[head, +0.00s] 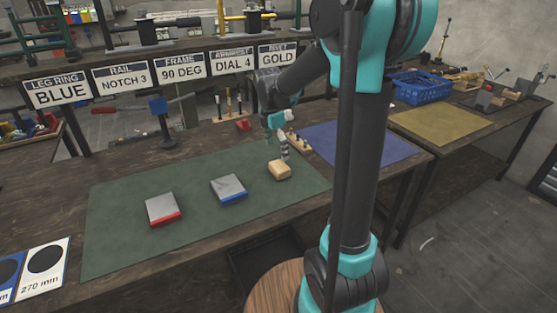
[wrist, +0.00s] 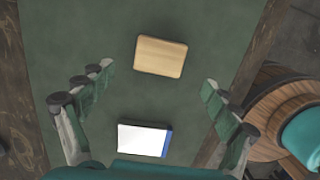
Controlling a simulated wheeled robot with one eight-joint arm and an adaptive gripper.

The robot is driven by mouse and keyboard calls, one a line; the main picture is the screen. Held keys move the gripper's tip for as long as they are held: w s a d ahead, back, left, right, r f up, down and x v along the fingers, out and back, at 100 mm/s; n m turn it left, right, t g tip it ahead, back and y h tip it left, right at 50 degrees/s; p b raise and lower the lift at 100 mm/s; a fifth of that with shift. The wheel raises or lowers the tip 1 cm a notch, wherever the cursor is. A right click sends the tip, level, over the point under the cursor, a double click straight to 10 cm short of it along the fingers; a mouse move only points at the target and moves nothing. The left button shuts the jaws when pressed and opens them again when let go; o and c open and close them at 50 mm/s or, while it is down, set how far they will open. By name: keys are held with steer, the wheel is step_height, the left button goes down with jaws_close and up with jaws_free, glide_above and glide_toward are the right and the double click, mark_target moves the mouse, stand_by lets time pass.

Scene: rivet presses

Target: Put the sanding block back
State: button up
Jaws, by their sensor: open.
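The sanding block looks to be the plain tan block (head: 279,171) on the right part of the green mat (head: 130,238). It also shows in the wrist view (wrist: 161,57), lying flat at the upper middle. My gripper (head: 284,153) hangs pointing down over the block in the head view. In the wrist view my gripper (wrist: 159,78) is open, with a finger on each side and nothing between them. The block lies slightly above the line between the fingertips. The exact height gap is hard to tell.
A grey-topped block with a blue edge (head: 229,189) and one with a red edge (head: 162,209) lie left on the mat. A small wooden rack (head: 298,142) stands behind my gripper. A blue mat (head: 358,144) and a blue basket (head: 421,88) are to the right.

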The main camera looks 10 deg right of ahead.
mark_target(303, 214)
steer(key=s+d+f+m, duration=0.1)
steer(key=s+m, duration=0.2)
steer(key=s+d+f+m+t, duration=0.1)
steer(key=s+m, duration=0.3)
steer(key=s+d+f+m+t+y, duration=0.1)
steer(key=s+m, duration=0.3)
steer(key=shift+s+d, duration=0.25)
steer(key=s+f+m, duration=0.2)
steer(key=s+m, duration=0.1)
steer(key=s+d+f+m+t, duration=0.1)
steer(key=s+f+m, duration=0.1)
steer(key=s+m, duration=0.1)
steer(key=s+f+m, duration=0.2)
steer(key=s+m, duration=0.2)
steer(key=shift+s+d+f+m+t, duration=0.1)
steer(key=shift+d+f+m+t, duration=0.2)
steer(key=shift+t, duration=0.1)
